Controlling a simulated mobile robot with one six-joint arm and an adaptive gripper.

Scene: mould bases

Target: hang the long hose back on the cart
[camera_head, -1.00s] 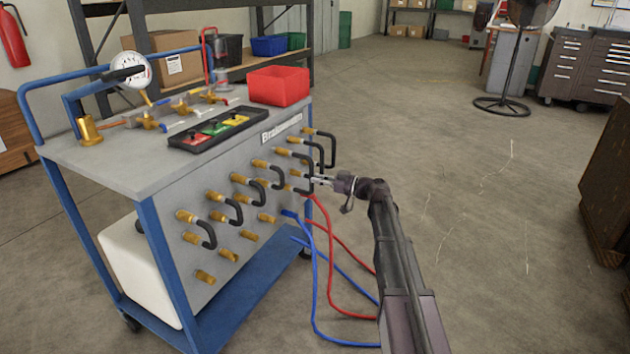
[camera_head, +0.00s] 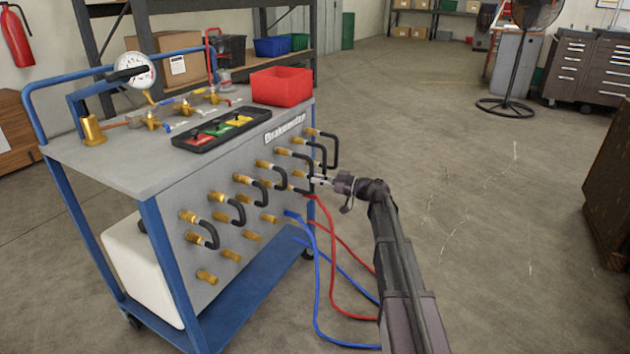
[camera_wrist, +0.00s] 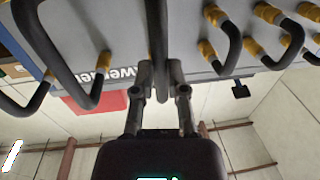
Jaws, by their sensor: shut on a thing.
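The cart (camera_head: 110,172) stands at left, its grey side panel carrying brass fittings and several short black hose loops (camera_head: 212,240). My gripper (camera_head: 314,179) is at the panel's right end, near the fittings. In the wrist view my gripper (camera_wrist: 160,75) is shut on a black hose (camera_wrist: 157,30) that runs between its fingers; the fingers hide part of it. I cannot tell whether its ends are on fittings. Other black hose loops (camera_wrist: 228,45) are close on both sides. A red hose (camera_head: 330,275) and a blue hose (camera_head: 317,310) trail from the cart toward the floor.
The cart top carries a red bin (camera_head: 281,86), a black tray (camera_head: 225,128) with coloured parts, valves and a gauge (camera_head: 133,70). A dark cabinet (camera_head: 608,190) stands at the right edge. The floor between is mostly clear, with a fan (camera_head: 510,70) farther back.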

